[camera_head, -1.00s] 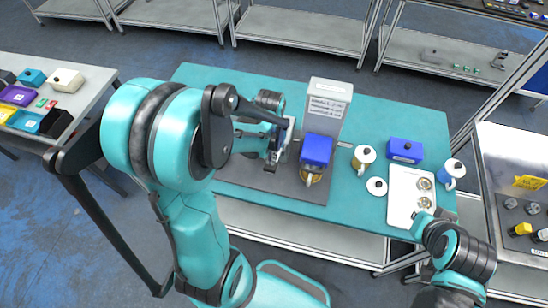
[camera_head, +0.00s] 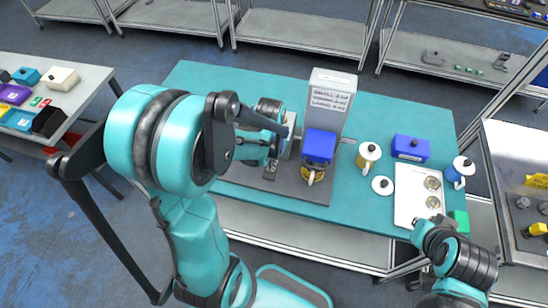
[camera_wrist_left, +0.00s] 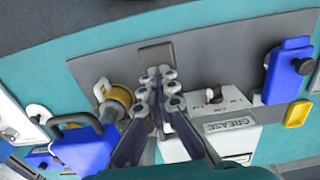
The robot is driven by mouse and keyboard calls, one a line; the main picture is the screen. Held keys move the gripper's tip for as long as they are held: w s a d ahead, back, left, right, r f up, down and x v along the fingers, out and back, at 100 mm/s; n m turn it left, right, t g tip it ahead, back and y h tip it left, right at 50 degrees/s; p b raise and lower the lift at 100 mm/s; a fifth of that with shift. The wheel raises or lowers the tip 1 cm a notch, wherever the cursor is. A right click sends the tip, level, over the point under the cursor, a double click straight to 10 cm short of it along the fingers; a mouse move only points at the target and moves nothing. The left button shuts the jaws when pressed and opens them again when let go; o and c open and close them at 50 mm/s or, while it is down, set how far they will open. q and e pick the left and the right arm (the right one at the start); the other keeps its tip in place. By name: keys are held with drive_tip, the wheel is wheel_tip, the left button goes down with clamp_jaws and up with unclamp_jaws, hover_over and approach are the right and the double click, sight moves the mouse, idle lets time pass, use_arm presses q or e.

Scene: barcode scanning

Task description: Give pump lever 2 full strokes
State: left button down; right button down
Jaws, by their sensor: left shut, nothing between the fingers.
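The white pump box marked GREASE (camera_wrist_left: 232,138) is at the right of the fingers in the left wrist view. The head view shows part of it (camera_head: 290,135) behind my left gripper. I cannot clearly make out the lever; the gripper and arm cover part of that area. My left gripper (camera_head: 270,172) is shut and empty, close beside the pump box. In the wrist view its fingertips (camera_wrist_left: 160,75) are together over the grey base plate (camera_wrist_left: 205,48). My right gripper (camera_head: 425,230) is near the table's front right; its fingers do not show clearly.
A blue-topped machine (camera_head: 319,147) with a brass cup (camera_head: 312,174) stands right of the pump. The table's back left (camera_head: 210,85) is clear.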

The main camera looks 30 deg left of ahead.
use_arm(q)
drive_tip(key=shift+w+f+b, duration=0.1)
drive_tip(key=shift+f+b, duration=0.5)
drive_tip(key=shift+f, duration=0.3)
drive_tip(key=shift+r, duration=0.2)
wheel_tip(320, 180, up, 8)
drive_tip(key=p, duration=0.6)
drive_tip(key=shift+r+p, duration=0.1)
drive_tip(key=shift+p, duration=0.3)
wheel_tip(320, 180, down, 8)
drive_tip(key=b, duration=0.8)
drive_tip(key=shift+f, duration=0.25)
wheel_tip(320, 180, up, 8)
drive_tip(key=p, duration=0.6)
drive_tip(key=shift+f, duration=0.15)
drive_tip(key=shift+r+p, duration=0.3)
